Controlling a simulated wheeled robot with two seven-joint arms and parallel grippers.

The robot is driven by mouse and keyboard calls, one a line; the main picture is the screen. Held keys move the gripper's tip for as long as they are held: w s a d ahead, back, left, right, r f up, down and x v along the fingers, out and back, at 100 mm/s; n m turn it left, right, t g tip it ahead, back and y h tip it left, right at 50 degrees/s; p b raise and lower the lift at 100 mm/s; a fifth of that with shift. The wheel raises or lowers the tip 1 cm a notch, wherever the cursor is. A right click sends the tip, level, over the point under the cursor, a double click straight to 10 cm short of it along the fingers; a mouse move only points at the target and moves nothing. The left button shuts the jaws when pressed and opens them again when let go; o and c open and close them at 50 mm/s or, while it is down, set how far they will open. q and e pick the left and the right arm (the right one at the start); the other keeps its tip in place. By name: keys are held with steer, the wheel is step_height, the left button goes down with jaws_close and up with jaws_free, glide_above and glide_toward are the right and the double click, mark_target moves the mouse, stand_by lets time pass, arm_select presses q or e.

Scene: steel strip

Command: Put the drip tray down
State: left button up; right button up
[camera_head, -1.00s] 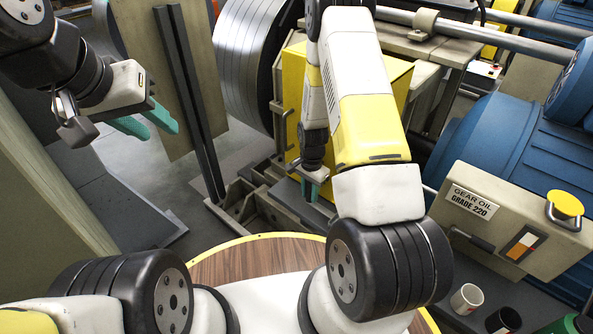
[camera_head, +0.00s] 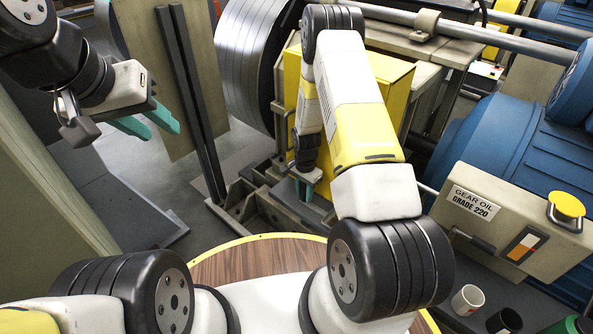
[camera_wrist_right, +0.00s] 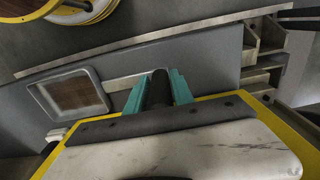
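The drip tray (camera_wrist_right: 62,98) shows in the right wrist view, left of my right gripper. It is rectangular, with a pale rim and a brown inside. A pale strip (camera_wrist_right: 122,81) runs from it to a dark grip between the fingers. My right gripper (camera_wrist_right: 158,88) is shut on this dark grip, with a teal finger against each side. In the head view my right gripper (camera_head: 307,187) is low in front of the yellow housing; I cannot make out the tray there. Whether the tray touches the grey surface below is unclear. My left gripper (camera_head: 149,124) is open and empty at the upper left.
A yellow housing (camera_head: 385,78) and grey steel frame stand around my right gripper. A steel coil (camera_head: 245,70) is behind to the left.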

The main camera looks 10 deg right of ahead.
steer(key=shift+o, duration=1.4)
steer(key=shift+r, duration=0.15)
step_height(320, 180, up, 12)
steer(key=shift+f, duration=0.1)
steer(key=s+a+r+n+t+y, duration=0.1)
steer(key=s+r+n+t, duration=0.15)
steer(key=r, duration=0.95)
steer(key=s+r+n+t, duration=0.15)
steer(key=s+r, duration=0.25)
steer(key=r, duration=0.8)
steer(key=s+r+n+t, duration=0.1)
steer(key=s+r+n, duration=0.2)
steer(key=s+r, duration=0.3)
steer(key=s+a+r+n+t+y, duration=0.1)
steer(key=s+r+n, duration=0.3)
steer(key=s, duration=0.7)
step_height(320, 180, up, 2)
steer(key=shift+s+r, duration=0.15)
steer(key=shift+s, duration=0.25)
